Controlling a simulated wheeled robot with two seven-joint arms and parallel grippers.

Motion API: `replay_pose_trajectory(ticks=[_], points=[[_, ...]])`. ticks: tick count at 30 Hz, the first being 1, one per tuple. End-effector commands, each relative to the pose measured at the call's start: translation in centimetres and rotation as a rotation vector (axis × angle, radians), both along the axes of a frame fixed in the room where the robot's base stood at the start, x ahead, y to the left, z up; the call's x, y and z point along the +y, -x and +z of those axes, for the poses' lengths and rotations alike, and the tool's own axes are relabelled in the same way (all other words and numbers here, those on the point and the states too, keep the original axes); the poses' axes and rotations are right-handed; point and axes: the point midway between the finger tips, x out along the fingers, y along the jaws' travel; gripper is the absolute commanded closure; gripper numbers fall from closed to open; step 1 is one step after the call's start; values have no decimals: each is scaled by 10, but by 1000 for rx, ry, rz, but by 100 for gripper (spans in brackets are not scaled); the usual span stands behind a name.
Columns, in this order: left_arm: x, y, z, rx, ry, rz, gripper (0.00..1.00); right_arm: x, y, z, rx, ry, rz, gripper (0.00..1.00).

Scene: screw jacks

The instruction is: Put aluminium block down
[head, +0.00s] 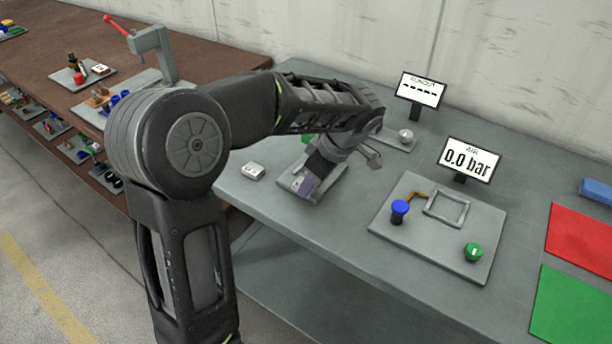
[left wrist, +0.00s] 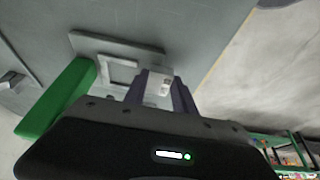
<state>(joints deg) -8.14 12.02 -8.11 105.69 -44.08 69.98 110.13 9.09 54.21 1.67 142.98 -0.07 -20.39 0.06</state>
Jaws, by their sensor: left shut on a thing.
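My left gripper (head: 306,186) reaches over a small grey plate (head: 332,184) on the grey bench, fingers pointing down. In the left wrist view, my left gripper (left wrist: 161,92) is shut on a pale aluminium block (left wrist: 158,80) between its purple fingers. Below and beyond it is a grey plate with a raised square frame (left wrist: 103,70). The block appears beside the frame; I cannot tell whether it touches the plate. In the head view the block is mostly hidden by the fingers. My right gripper is not in view.
A small white labelled box (head: 252,171) stands left of the plate. To the right is a plate (head: 437,235) with a square frame, blue knob and green knob. Two displays (head: 470,158) stand behind. A green bar (left wrist: 58,98) lies close to the gripper. The bench front is clear.

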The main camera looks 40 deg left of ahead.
Motion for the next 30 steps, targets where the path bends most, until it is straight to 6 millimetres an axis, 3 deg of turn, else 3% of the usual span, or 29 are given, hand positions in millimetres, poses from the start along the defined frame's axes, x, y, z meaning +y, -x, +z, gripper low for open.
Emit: replay_pose_trajectory(ticks=[5,9,21,22,30], points=[[28,-17,2,2,-1,3,100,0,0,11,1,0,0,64],[27,-16,-13,3,-1,-2,100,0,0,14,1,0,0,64],[27,-16,-19,0,-1,-1,100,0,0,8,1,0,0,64],[27,-16,-17,1,-1,-1,66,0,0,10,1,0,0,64],[27,-16,-17,1,0,-1,46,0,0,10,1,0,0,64]])
